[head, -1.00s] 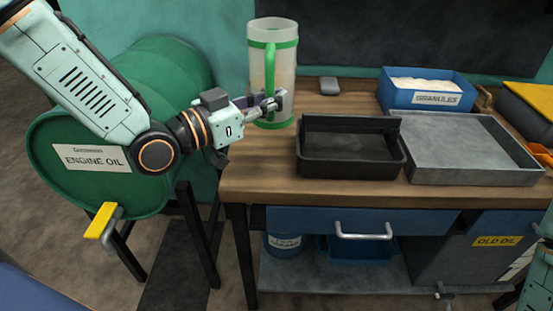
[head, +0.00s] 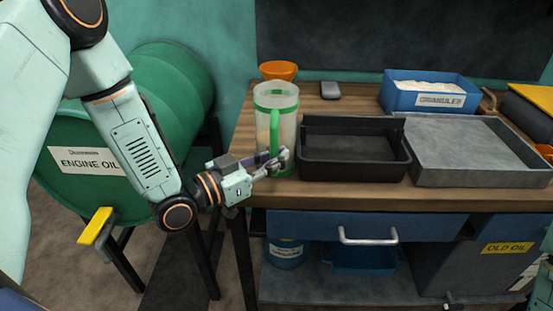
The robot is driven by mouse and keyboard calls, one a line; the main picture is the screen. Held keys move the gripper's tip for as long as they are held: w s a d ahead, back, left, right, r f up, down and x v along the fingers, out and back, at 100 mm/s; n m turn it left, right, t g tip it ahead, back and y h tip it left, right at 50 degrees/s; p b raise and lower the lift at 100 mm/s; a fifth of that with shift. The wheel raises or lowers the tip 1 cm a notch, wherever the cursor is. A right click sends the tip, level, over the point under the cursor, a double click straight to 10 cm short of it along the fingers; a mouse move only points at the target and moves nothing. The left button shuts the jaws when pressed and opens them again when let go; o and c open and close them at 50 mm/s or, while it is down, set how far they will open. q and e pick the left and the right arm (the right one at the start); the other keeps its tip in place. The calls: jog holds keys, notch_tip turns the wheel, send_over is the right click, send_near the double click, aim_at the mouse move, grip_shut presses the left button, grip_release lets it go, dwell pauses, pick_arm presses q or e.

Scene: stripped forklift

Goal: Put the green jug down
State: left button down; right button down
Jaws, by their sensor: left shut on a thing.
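The green jug (head: 289,112) is a translucent, pale jug with a green rim band and a green handle. It stands upright at the left end of the wooden workbench (head: 400,199), just left of the black tray. Its base looks to be at the bench top, partly hidden by my fingers. My left gripper (head: 277,163) is shut on the jug at the lower part of its handle side. My right gripper is not in view; a pale part shows at the lower right edge.
A black tray (head: 352,170) sits close to the jug's right. A grey metal tray (head: 470,172), a blue granules box (head: 428,92) and a small grey object (head: 330,90) are on the bench. An orange cup-like thing (head: 278,70) stands behind the jug.

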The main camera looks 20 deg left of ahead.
pick_arm(q)
jog(key=shift+s+a+r, duration=0.1)
jog(key=shift+s+a, duration=0.05)
jog(key=shift+a, duration=0.05)
jog(key=c, duration=1.9)
grip_release()
jog(key=shift+d, duration=0.1)
jog(key=o, duration=0.3)
jog(key=shift+o, duration=1.3)
